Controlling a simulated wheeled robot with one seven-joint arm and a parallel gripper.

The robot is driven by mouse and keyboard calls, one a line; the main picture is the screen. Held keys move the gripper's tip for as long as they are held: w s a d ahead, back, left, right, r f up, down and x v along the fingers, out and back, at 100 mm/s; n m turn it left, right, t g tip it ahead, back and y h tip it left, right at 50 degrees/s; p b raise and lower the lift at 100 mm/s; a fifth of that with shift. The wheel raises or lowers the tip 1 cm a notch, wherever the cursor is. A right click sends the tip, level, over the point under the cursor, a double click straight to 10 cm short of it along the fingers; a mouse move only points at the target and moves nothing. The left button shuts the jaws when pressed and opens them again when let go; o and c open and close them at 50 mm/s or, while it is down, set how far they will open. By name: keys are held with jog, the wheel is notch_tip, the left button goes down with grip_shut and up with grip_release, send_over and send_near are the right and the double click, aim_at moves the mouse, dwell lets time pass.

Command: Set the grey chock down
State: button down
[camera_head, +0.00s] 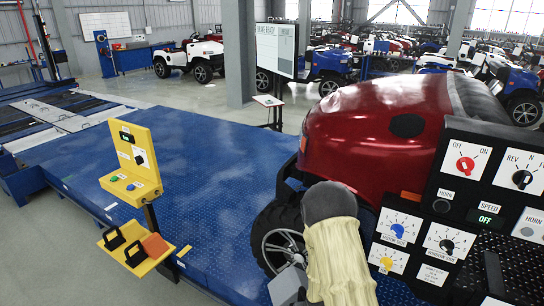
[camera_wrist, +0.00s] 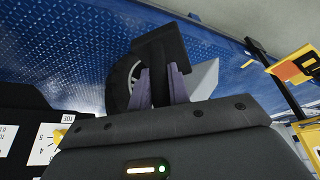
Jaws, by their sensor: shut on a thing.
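In the wrist view my gripper (camera_wrist: 162,75) is shut on the black handle (camera_wrist: 160,48) of the grey chock (camera_wrist: 205,78). The chock's pale grey wedge shows to the right of the fingers, with the rest hidden behind them. The vehicle's front wheel (camera_wrist: 120,85) is behind and left of the gripper in this view. The blue platform (camera_wrist: 60,65) lies beyond. I cannot tell whether the chock touches the platform. In the head view my arm covers part of the wheel (camera_head: 280,243), and the gripper is not clearly seen.
A red vehicle (camera_head: 370,125) stands on the blue deck (camera_head: 190,150). A yellow control post (camera_head: 135,165) stands at the deck's near edge, with a yellow tray (camera_head: 166,262) holding an orange block (camera_head: 154,246) and black handles. A switch panel (camera_head: 465,205) is at right. The deck's left part is clear.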

jog(key=s+f, duration=0.3)
jog(key=f, duration=1.1)
jog(key=shift+s, duration=0.3)
jog(key=shift+w, duration=0.1)
